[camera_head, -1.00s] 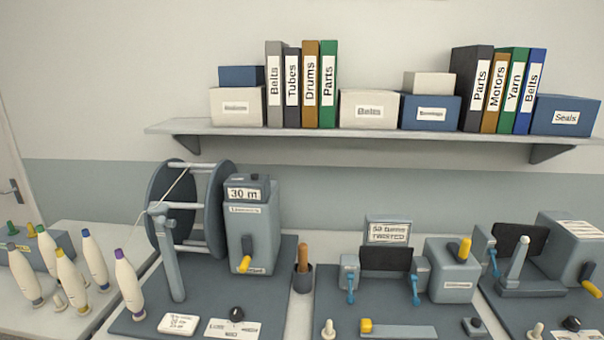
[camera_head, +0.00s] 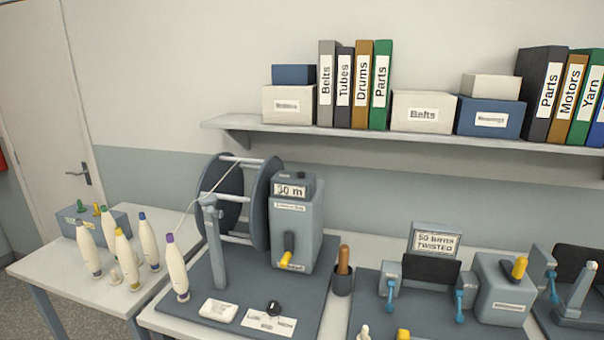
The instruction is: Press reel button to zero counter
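The reel (camera_head: 265,205), with two dark grey discs joined by pale bars, stands on a dark base plate left of centre. Beside it on the right is a grey counter box (camera_head: 297,235) whose label reads "30 m". A small dark button-like cap (camera_head: 291,174) sits on top of the box. A black knob (camera_head: 273,308) stands on the base plate in front, by a white label card. My gripper is not in view.
Several white cones (camera_head: 123,260) with coloured tips stand on the left table (camera_head: 40,262). A cup with a wooden-handled tool (camera_head: 343,270) is right of the reel. A twisting machine (camera_head: 505,290) stands further right. A shelf (camera_head: 400,145) with binders and boxes hangs above.

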